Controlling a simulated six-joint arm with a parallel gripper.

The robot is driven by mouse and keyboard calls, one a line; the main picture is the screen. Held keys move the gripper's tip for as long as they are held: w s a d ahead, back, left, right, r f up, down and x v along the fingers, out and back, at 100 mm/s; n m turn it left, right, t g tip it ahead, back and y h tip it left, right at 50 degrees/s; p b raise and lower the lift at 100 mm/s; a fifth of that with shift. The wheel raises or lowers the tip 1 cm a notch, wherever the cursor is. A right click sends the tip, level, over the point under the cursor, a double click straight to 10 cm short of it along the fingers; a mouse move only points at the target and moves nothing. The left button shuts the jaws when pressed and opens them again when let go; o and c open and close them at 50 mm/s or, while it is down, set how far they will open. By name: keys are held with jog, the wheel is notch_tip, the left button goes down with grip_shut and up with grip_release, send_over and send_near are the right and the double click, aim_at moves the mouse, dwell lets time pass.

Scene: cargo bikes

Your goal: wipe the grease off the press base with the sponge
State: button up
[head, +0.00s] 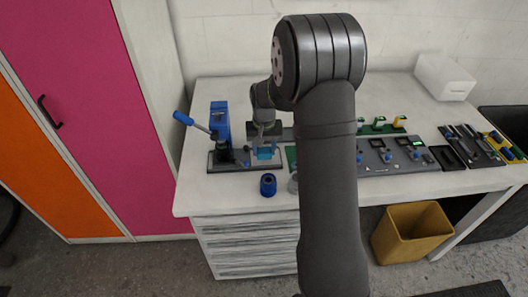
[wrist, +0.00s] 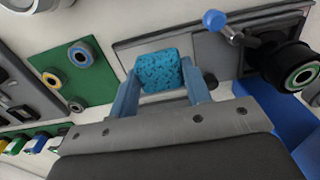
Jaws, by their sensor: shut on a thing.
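My gripper (head: 265,147) is shut on a blue sponge (wrist: 158,70), which sits between its two blue fingers in the wrist view. The sponge also shows in the head view (head: 264,153), below my gripper. The press (head: 220,122) is blue, with a lever ending in a blue knob. Its flat grey base (head: 222,167) stands at the left of the bench; in the wrist view the base (wrist: 212,45) spreads behind the sponge. The sponge is over the base's plate, right of the press column in the head view. I cannot tell whether it touches. No grease is clearly visible.
A blue ring-shaped part (head: 268,186) stands at the bench's front edge. A green board (wrist: 75,70) with round parts lies beside the base. A grey panel (head: 392,156), a black tray (head: 447,158) and a white box (head: 445,77) are to the right. My arm hides the bench middle.

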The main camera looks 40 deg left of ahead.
jog(key=shift+r, duration=2.65)
jog(key=shift+m, duration=0.6)
jog(key=w+d+f, duration=0.1)
jog(key=w+d, duration=0.6)
jog(key=d, duration=0.1)
jog(key=w+d, duration=0.8)
jog(key=w+d+f, duration=0.1)
jog(key=w+d, duration=0.6)
jog(key=d, duration=0.1)
jog(key=shift+w+d+f, duration=0.25)
jog(key=shift+f, duration=0.05)
jog(key=d+m, duration=0.1)
jog(key=d, duration=0.3)
jog(key=d+f+m, duration=0.1)
jog(key=d, duration=0.3)
jog(key=s+d+f+m, duration=0.1)
jog(key=d, duration=0.3)
jog(key=shift+d+f, duration=0.15)
jog(key=shift+f, duration=0.05)
jog(key=s+d+f+m, duration=0.6)
jog(key=d+f, duration=0.4)
jog(key=d, duration=0.4)
jog(key=s+a+n, duration=0.1)
jog(key=a, duration=0.5)
jog(key=shift+s+a, duration=0.15)
jog(key=shift+a, duration=0.25)
